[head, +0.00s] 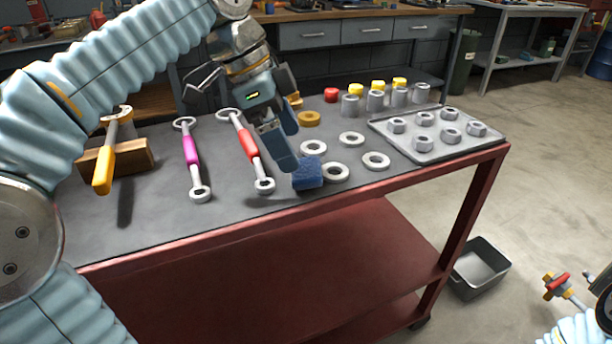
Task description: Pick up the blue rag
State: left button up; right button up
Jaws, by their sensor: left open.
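The blue rag (308,174) is a small, thick folded piece on the grey top of the red workbench (330,190), close to the front edge and touching or nearly touching a white ring. My left gripper (291,150) is open, with its blue-grey fingers pointing down just above and left of the rag. The nearer fingertip overlaps the rag's upper left in the picture; I cannot tell whether they touch. Nothing shows between the fingers.
Several pale rings (376,161) lie right of the rag. A red-handled wrench (248,145) and a purple-handled wrench (191,150) lie left. A tray (430,155) of nuts sits at the right end. Metal cylinders (375,101) stand behind. A grey bin (480,268) is on the floor.

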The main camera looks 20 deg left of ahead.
aim_at(308, 167)
pick_arm(q)
jog(key=x, duration=0.5)
jog(key=shift+w+d+f+b, duration=0.25)
jog(key=shift+d+b, duration=0.05)
jog(key=shift+b, duration=0.05)
jog(key=c, duration=1.1)
jog(key=shift+o, duration=0.2)
jog(key=shift+r, duration=0.15)
jog(key=shift+r, duration=0.3)
notch_tip(308, 167, up, 3)
jog(key=shift+r+p, duration=0.1)
jog(key=shift+p, duration=0.35)
jog(key=s+d+r, duration=0.4)
jog(key=s+r, duration=0.5)
jog(key=s, duration=0.4)
jog(key=shift+s+d, duration=0.15)
